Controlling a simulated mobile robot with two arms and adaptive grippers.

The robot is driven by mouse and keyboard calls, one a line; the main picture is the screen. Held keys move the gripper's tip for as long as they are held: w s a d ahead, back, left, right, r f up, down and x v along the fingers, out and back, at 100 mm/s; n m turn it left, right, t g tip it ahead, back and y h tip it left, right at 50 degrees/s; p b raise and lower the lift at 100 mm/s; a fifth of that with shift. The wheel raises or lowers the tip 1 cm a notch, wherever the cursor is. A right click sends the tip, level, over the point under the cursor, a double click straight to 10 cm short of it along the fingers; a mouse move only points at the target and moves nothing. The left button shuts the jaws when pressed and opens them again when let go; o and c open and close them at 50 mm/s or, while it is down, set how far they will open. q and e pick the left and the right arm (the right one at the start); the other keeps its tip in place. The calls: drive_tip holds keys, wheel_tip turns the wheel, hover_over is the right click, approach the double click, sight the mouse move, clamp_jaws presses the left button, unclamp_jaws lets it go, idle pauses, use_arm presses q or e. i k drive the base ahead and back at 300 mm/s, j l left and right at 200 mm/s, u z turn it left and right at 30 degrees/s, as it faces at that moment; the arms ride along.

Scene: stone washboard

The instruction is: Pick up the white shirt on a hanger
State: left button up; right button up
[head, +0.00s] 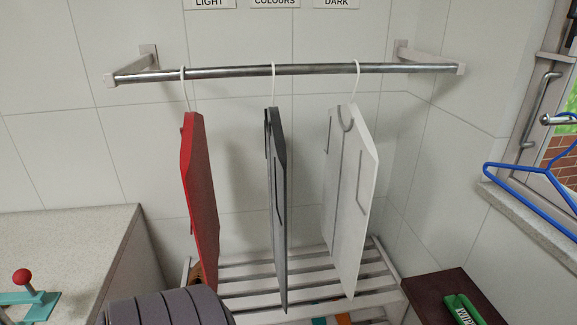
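The white shirt (352,200) is a flat, stiff, panel-like shape. It hangs by the white hook of its hanger (356,80) from the right part of a metal rail (300,70). It hangs nearly edge-on, with its collar at the top. Its lower edge hangs in front of a slatted white rack. Neither of my grippers is in view, and nothing is seen touching the shirt.
A grey garment (277,200) and a red one (200,190) hang to the left. Below is the slatted rack (300,268). A counter (70,240) stands left, a dark brown surface (430,290) lower right. A blue hanger (525,177) hangs by the window.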

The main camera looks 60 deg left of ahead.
sight(352, 160)
drive_tip(key=u, duration=1.5)
